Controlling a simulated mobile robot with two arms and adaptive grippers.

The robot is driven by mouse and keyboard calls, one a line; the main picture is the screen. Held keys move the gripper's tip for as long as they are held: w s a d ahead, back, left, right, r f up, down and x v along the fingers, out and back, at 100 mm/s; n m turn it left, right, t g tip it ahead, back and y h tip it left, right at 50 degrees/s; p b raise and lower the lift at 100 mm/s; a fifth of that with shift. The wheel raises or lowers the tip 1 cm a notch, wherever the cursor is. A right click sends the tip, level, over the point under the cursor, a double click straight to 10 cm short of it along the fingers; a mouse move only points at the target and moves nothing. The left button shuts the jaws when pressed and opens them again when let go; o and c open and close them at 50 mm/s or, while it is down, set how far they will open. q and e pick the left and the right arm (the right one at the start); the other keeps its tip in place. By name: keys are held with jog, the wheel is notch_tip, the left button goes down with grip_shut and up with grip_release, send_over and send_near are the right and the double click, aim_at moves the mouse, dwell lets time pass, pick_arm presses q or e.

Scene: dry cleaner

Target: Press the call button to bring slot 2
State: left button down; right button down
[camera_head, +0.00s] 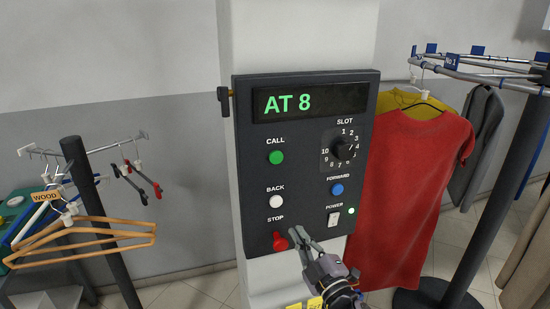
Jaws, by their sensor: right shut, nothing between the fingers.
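The dark control panel (300,180) is mounted on a white column. Its display (310,102) reads "AT 8" in green. The green CALL button (276,157) is at the panel's left, unobstructed. The black SLOT dial (343,150) has numbers around it; its pointer seems turned to the right, but I cannot read the exact number. My right gripper (299,238) is shut and empty at the panel's lower edge, its tips close to the red STOP button (279,241); I cannot tell whether they touch. It is well below the CALL button. My left gripper is not in view.
The white BACK button (276,201), blue FORWARD button (337,189) and POWER switch (334,219) with a lit green lamp (351,211) share the panel. A red garment (405,190) hangs close at right. Wooden hangers (100,235) hang on a rack at left.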

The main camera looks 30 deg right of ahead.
aim_at(276, 157)
jog(key=s+a+r+n+t+y, duration=0.1)
jog(key=s+a+r+n+y, duration=0.1)
jog(key=r+n+y, duration=0.3)
jog(key=s+a+r+n+t+y, duration=0.1)
jog(key=s+a+r+n+y, duration=0.1)
jog(key=r+n+y, duration=0.4)
notch_tip(276, 157, up, 6)
jog(key=a+n, duration=0.1)
jog(key=n, duration=0.2)
jog(key=shift+s+a+r+t, duration=0.25)
jog(key=shift+s+a+t, duration=0.05)
jog(key=shift+s+t, duration=0.1)
jog(key=shift+w, duration=0.15)
jog(key=w+d, duration=0.2)
jog(key=w, duration=0.6)
jog(key=shift+w, duration=0.2)
jog(key=shift+w+b, duration=0.1)
jog(key=shift+b, duration=0.2)
jog(key=shift+w+d, duration=0.15)
jog(key=shift+w, duration=0.15)
